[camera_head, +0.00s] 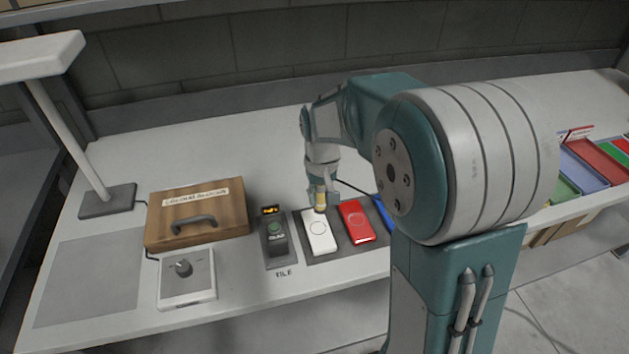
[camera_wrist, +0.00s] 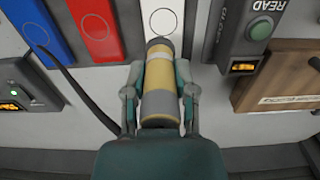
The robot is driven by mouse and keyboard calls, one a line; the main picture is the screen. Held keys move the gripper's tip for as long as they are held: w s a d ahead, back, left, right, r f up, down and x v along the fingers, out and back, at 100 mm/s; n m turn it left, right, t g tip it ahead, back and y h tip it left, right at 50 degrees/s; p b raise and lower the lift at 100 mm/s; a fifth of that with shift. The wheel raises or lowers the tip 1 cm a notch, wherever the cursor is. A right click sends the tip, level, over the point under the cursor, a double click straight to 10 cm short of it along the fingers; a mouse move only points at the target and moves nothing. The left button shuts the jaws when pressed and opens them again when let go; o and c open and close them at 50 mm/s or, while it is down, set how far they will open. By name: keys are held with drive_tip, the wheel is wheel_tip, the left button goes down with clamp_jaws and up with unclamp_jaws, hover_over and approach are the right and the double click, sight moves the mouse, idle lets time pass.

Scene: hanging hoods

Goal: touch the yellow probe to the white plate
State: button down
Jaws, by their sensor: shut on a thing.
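The white plate (camera_head: 319,236) lies in a dark tray beside a red plate (camera_head: 357,222). In the wrist view the white plate (camera_wrist: 161,20) shows its drawn circle at the top. My gripper (camera_head: 322,190) is over the far end of the white plate, pointing down. It is shut on the yellow probe (camera_head: 321,202), which also fills the middle of the wrist view (camera_wrist: 160,100), a cable running off to the left there. The probe's tip overlaps the white plate's far edge in both views; I cannot tell whether they touch.
Further left are a wooden case (camera_head: 197,213), a knob box (camera_head: 187,278) and a lamp (camera_head: 66,125). A blue plate (camera_head: 382,212) lies right of the red one, partly behind my arm.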

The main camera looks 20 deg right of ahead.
sight(317, 208)
drive_tip(key=shift+s+a+f, duration=0.1)
drive_tip(key=shift+a+f, duration=0.15)
drive_tip(key=shift+f, duration=0.85)
drive_tip(key=shift+a+f, duration=0.2)
drive_tip(key=shift+f, duration=0.85)
drive_tip(key=shift+d+f, duration=0.3)
drive_tip(key=shift+f, duration=0.5)
drive_tip(key=shift+a, duration=0.2)
drive_tip(key=shift+d+f, duration=0.1)
drive_tip(key=shift+f, duration=0.45)
drive_tip(key=shift+r, duration=3.55)
